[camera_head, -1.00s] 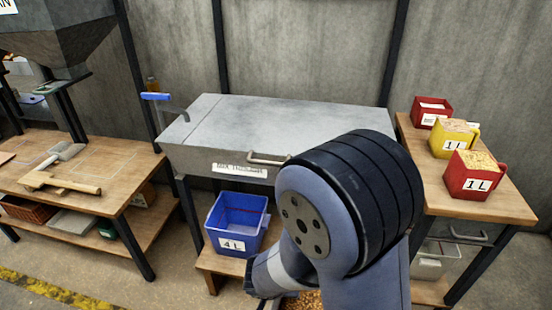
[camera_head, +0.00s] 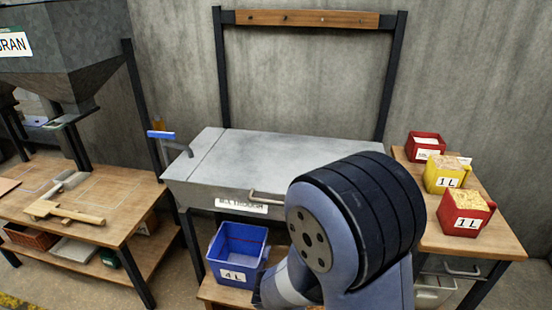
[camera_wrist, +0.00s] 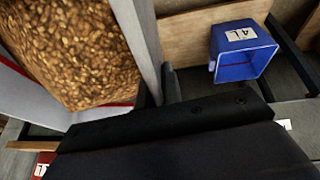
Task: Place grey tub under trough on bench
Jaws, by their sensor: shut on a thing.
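The grey tub (camera_wrist: 138,35), full of brown grain, fills the upper left of the wrist view, its pale wall close to my gripper. My gripper (camera_wrist: 162,90) is shut on this tub's wall; my arm hides both in the head view. The big grey trough (camera_head: 285,160) with a front label and bar handle stands behind my arm. Below its front is a low wooden bench (camera_head: 226,294), which also shows in the wrist view (camera_wrist: 187,38). A blue tub (camera_head: 237,254) marked 4 L stands on the bench's left part; it also shows in the wrist view (camera_wrist: 240,65).
A right-hand table (camera_head: 485,238) carries two red scoops (camera_head: 465,212) (camera_head: 425,147) and a yellow one (camera_head: 444,175). At left, a workbench (camera_head: 120,215) holds a wooden tool (camera_head: 65,212) below a grey hopper (camera_head: 85,60). My arm covers the bench's right part in the head view.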

